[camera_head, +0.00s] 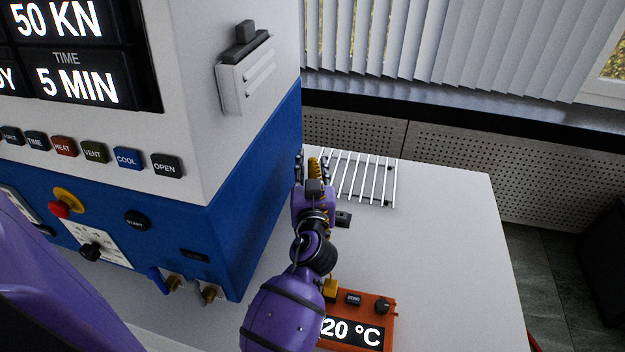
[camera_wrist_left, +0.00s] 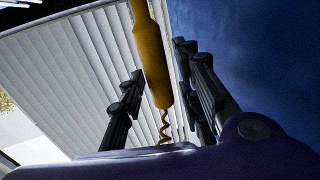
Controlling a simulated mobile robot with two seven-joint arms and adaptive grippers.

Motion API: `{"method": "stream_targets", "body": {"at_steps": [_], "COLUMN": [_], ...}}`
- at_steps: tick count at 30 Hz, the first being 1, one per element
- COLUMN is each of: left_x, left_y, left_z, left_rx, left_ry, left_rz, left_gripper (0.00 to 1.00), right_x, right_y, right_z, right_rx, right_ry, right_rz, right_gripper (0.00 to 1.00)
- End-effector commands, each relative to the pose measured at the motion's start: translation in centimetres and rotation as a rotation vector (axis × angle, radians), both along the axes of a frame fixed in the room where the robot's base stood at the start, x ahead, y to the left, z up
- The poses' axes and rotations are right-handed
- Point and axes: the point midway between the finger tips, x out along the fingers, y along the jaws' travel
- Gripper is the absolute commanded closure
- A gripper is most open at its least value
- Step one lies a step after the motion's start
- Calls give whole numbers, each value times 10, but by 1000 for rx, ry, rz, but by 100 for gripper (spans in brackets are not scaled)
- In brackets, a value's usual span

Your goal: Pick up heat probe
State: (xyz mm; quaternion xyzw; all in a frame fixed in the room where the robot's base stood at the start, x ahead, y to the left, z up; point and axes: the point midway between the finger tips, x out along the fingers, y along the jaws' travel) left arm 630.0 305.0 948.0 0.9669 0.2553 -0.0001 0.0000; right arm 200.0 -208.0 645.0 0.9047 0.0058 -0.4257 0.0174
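The heat probe, with a yellow handle (camera_head: 314,167), shows between my left gripper's fingers (camera_head: 312,172), close to the right side of the blue press. In the left wrist view the yellow handle (camera_wrist_left: 152,62) runs upward between the dark fingers (camera_wrist_left: 160,88), with a coiled yellow cord (camera_wrist_left: 164,126) below it. The fingers stand on both sides of the handle with little room between them. Whether they touch it cannot be told. The probe's far end is cut off in the wrist view. My right gripper is not in view.
The press (camera_head: 255,170) stands tall at left, right beside my left gripper. A white wire rack (camera_head: 365,180) lies just right of the gripper. An orange controller (camera_head: 388,331) reading 20 °C sits in front, partly behind my left arm. The white tabletop (camera_head: 450,240) is clear at right.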

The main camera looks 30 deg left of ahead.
Motion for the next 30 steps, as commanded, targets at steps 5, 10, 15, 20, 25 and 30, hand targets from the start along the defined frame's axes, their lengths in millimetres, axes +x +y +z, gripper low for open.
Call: {"method": "stream_targets", "body": {"at_steps": [5,10,15,20,25,30], "left_x": [0,0,0,0,0,0], "left_y": [0,0,0,0,-1,-1], "left_z": [0,1,3,26,63,89], "left_rx": [0,0,0,0,-2,-1], "left_ry": [0,-1,-2,-9,-11,-7], "left_rz": [0,-1,0,-1,-1,-1], "left_gripper": [97,100,100,100,100,100], "right_x": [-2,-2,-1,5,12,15], "right_y": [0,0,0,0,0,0], "right_z": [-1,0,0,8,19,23], "right_rx": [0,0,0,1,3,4], "right_ry": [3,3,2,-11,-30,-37], "right_rz": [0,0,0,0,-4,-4], "right_gripper": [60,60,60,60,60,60]}}
